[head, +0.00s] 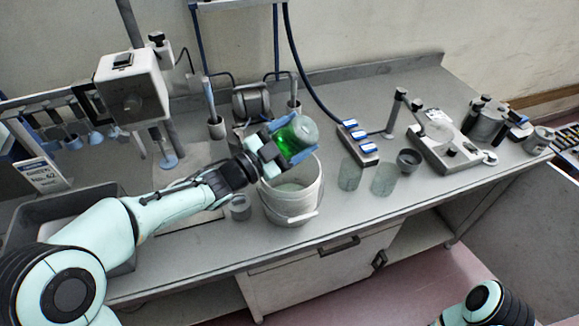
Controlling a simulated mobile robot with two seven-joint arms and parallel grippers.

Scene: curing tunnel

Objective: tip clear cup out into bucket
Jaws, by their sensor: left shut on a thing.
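My left gripper (267,149) is shut on the clear cup (302,132), which has green contents. The cup is tilted on its side above the white bucket (296,204), with its far end toward the upper right. The bucket stands upright on the bench, with its wire handle hanging at the front. Part of the bucket's inside shows pale; its back rim is partly hidden by my gripper and the cup. I cannot tell whether any green has left the cup. Of my right arm only a link shows at the bottom right; its gripper is not in view.
Two clear cups (385,179) and a small dark cup (409,160) stand right of the bucket. Another clear cup (240,207) stands close at its left. A strip with blue labels (358,142) lies behind. A grey basin (73,209) is at the left. The front bench edge is clear.

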